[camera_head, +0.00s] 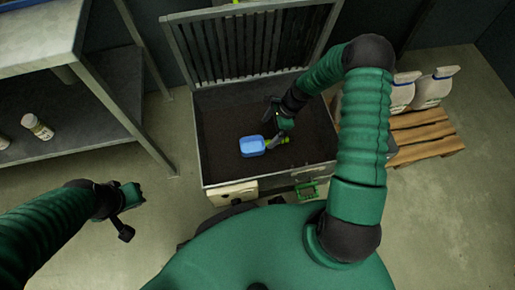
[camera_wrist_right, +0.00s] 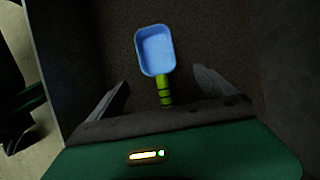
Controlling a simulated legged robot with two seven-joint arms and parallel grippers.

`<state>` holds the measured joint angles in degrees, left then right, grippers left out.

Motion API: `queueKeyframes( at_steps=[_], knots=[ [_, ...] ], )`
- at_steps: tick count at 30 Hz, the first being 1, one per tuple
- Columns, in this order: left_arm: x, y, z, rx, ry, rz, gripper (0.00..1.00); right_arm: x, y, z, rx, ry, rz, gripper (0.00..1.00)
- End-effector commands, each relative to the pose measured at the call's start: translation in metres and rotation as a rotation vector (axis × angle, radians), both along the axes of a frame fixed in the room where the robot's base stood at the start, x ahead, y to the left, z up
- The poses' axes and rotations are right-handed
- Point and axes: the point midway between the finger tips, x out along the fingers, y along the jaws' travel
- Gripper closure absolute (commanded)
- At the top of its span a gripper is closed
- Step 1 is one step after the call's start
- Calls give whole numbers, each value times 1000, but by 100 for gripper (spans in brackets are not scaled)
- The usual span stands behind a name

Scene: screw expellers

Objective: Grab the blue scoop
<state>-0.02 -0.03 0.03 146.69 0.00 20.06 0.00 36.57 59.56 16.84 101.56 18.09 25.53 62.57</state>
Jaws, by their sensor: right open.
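The blue scoop (camera_head: 252,146) lies on the dark brown material in the metal bin (camera_head: 205,165), with its yellow-green handle towards my right gripper. In the right wrist view the scoop (camera_wrist_right: 155,50) shows its hollow bowl upward, and its banded handle (camera_wrist_right: 165,92) runs between the two fingers. My right gripper (camera_head: 270,121) is open over the bin, its fingers apart on either side of the handle. The handle's near end is hidden by the gripper body. My left gripper (camera_head: 124,212) hangs above the floor at left, away from the bin; its jaw opening is unclear.
The bin's slatted grate (camera_head: 240,45) stands raised behind it. A metal shelf (camera_head: 85,90) with a white bottle (camera_head: 37,127) is at left. White sacks (camera_head: 433,88) sit on a wooden pallet (camera_head: 425,137) at right. Open floor lies between shelf and bin.

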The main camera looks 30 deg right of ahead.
Motion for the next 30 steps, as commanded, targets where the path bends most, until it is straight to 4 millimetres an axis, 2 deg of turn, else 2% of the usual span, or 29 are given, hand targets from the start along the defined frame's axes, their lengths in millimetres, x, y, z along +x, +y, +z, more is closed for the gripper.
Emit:
queueKeyframes(
  at_steps=[1, 3, 10, 15, 18, 25, 30],
  knots=[
    [0, 0, -16, 0, 0, 0, 100, 1, 6, -20, 0, -1, 2, 6],
    [0, 0, -23, 0, 0, 0, 100, 3, 12, -32, 0, -1, 3, 6],
    [0, 1, -36, 0, 0, 1, 100, 5, 19, -50, -2, -3, 2, 6],
    [0, 1, -68, 0, 0, 1, 100, 6, 28, -79, -1, -1, 3, 6],
    [0, 1, -80, 0, 0, 1, 100, 8, 35, -92, -1, -2, 5, 6],
    [0, 1, -76, 0, 0, 1, 100, 9, 37, -89, -2, -3, 3, 6],
    [0, 1, -76, 0, 0, 1, 100, 8, 36, -90, -2, -2, 3, 27]
  ],
)
